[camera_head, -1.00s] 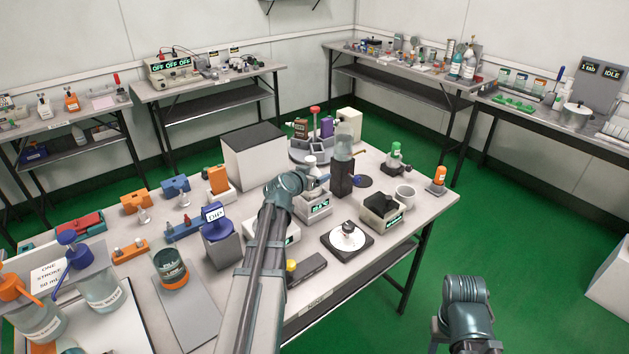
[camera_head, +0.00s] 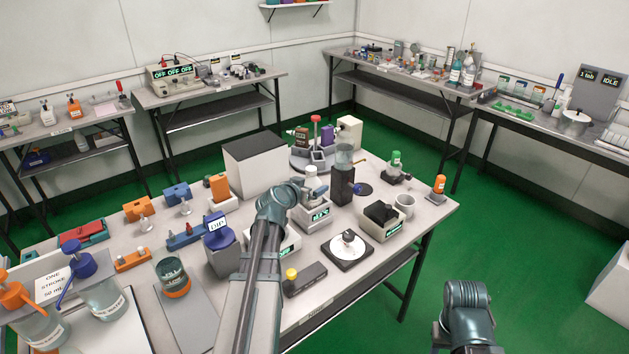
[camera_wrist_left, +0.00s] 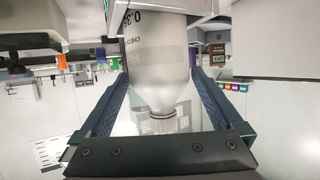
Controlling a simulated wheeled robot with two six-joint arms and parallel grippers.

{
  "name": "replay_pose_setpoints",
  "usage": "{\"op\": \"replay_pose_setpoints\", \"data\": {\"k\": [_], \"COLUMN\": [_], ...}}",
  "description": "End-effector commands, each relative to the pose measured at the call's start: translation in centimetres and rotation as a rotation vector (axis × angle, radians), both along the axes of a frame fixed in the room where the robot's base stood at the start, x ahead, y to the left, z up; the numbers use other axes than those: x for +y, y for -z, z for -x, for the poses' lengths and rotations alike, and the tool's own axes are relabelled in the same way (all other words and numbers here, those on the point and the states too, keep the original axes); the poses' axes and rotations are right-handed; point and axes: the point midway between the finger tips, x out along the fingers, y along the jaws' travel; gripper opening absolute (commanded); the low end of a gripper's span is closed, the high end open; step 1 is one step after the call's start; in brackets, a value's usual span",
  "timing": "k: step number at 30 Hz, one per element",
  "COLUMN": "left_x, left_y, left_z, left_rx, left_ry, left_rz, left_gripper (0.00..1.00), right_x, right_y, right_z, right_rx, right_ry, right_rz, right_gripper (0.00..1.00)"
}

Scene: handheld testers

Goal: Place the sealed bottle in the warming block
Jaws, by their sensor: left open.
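A pale bottle with a white top (camera_head: 310,172) stands at a small device with a lit green display (camera_head: 320,214), near the middle of the table. My left gripper (camera_wrist_left: 160,76) is open, with one finger on each side of a translucent printed bottle (camera_wrist_left: 158,50); I cannot tell whether they touch it. In the head view, my left gripper (camera_head: 296,190) is beside the pale bottle and its fingers are mostly hidden by my wrist. A dark-topped block with a green display (camera_head: 381,220) is to the right; I cannot read whether it is the warming block. My right arm shows at lower right, its jaws hidden.
A dark square plate with a white disc (camera_head: 346,250) lies near the front edge. A clear cylinder on a dark stand (camera_head: 343,175) and a large white box (camera_head: 255,162) stand close behind. A glass beaker (camera_head: 404,204) is at right.

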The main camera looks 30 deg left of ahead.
Motion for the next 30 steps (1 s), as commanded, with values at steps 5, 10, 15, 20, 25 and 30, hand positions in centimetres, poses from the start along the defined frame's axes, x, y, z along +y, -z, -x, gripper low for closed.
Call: {"op": "replay_pose_setpoints", "data": {"k": [5,10,15,20,25,30], "left_x": [-0.4,-0.6,-0.7,-0.7,-0.6,-0.6], "left_y": [-1.8,-2.7,-3.1,-3.1,-3.1,-3.1], "left_z": [3.9,6.1,7.2,7.4,7.4,7.3], "left_rx": [0.000,0.000,0.000,0.000,0.000,0.000], "left_ry": [-0.001,-0.001,0.001,0.002,0.001,0.001], "left_rz": [0.001,0.001,0.001,0.001,0.000,0.000], "left_gripper": [1.00,1.00,1.00,1.00,1.00,1.00], "right_x": [0.0,0.0,0.0,0.0,0.0,0.0], "right_y": [-1.9,-2.7,-3.1,-3.1,-3.0,-3.0], "right_z": [0.0,0.0,0.0,0.0,0.0,0.0], "right_rx": [0.000,0.000,0.000,0.000,0.000,0.000], "right_ry": [0.000,0.000,0.000,0.000,0.000,0.000], "right_rz": [0.000,0.000,0.000,0.000,0.000,0.000], "right_gripper": [0.50,0.50,0.50,0.50,0.50,0.50]}}
